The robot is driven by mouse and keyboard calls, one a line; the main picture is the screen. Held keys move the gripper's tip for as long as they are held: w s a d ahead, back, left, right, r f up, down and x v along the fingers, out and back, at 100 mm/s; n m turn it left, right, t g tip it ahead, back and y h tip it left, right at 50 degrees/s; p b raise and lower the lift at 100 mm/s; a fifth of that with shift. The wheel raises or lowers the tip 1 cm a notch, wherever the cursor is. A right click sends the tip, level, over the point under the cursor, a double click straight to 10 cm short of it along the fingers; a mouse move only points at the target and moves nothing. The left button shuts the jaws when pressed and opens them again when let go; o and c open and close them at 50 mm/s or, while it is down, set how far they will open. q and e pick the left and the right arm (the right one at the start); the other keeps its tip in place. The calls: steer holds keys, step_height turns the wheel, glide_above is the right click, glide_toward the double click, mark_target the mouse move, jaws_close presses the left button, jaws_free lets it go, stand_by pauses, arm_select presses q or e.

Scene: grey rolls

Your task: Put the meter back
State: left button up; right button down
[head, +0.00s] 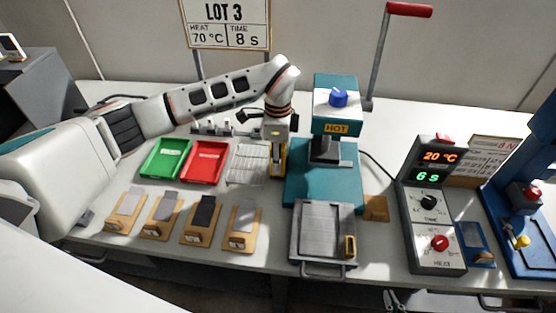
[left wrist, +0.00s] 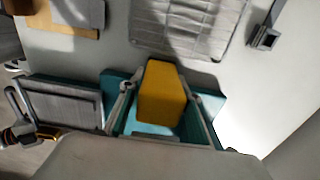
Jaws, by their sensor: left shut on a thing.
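The meter, a yellow block-like device (head: 275,169), is upright between the fingers of my left gripper (head: 277,152), just left of the teal press base. In the left wrist view the yellow meter (left wrist: 162,92) sits between the two fingers of my left gripper (left wrist: 165,118), with part of the teal base behind it. My left gripper is shut on it. I cannot tell whether its lower end touches the table. Its display face is not clear. My right gripper is not in view.
The teal press (head: 322,182) stands right of the meter, with a grey plate tray (head: 322,228) in front. A grey ribbed mat (head: 247,166), a red tray (head: 204,163) and a green tray (head: 165,160) lie left. Several wooden blocks line the front. A control box (head: 433,210) stands right.

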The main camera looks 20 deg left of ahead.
arm_select(q)
steer(key=shift+f, duration=0.55)
steer(key=shift+f, duration=0.1)
steer(key=o, duration=1.1)
steer(key=shift+f, duration=0.1)
steer(key=o, duration=0.3)
